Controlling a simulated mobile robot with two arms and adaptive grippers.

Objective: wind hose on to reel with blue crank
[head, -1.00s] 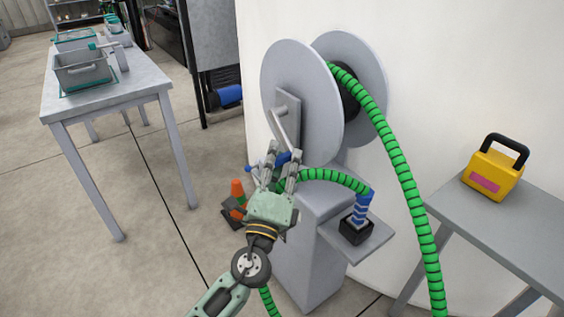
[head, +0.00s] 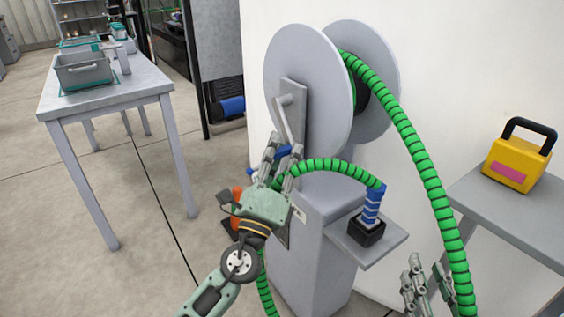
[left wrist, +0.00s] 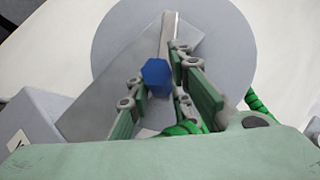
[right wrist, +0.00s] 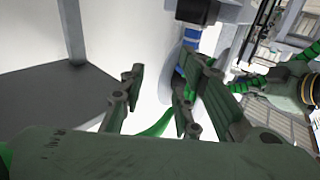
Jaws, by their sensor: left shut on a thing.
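The hose reel (head: 310,95) has two grey discs, with green ribbed hose (head: 415,160) running over its hub and down to the right. The crank is a grey bar on the near disc with a blue handle (head: 284,151). My left gripper (head: 279,158) is shut on the blue handle, which also shows between its fingers in the left wrist view (left wrist: 157,74). My right gripper (head: 430,272) is open, beside the hanging hose at the lower right. In the right wrist view a piece of green hose (right wrist: 158,126) shows beyond its parted fingers.
A blue-ringed hose end (head: 372,205) stands in a black holder (head: 366,231) on the pedestal's shelf (head: 385,252). A yellow case (head: 516,160) sits on a grey table at right. A table with a grey tote (head: 82,70) stands at left. An orange cone (head: 237,195) is behind my left arm.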

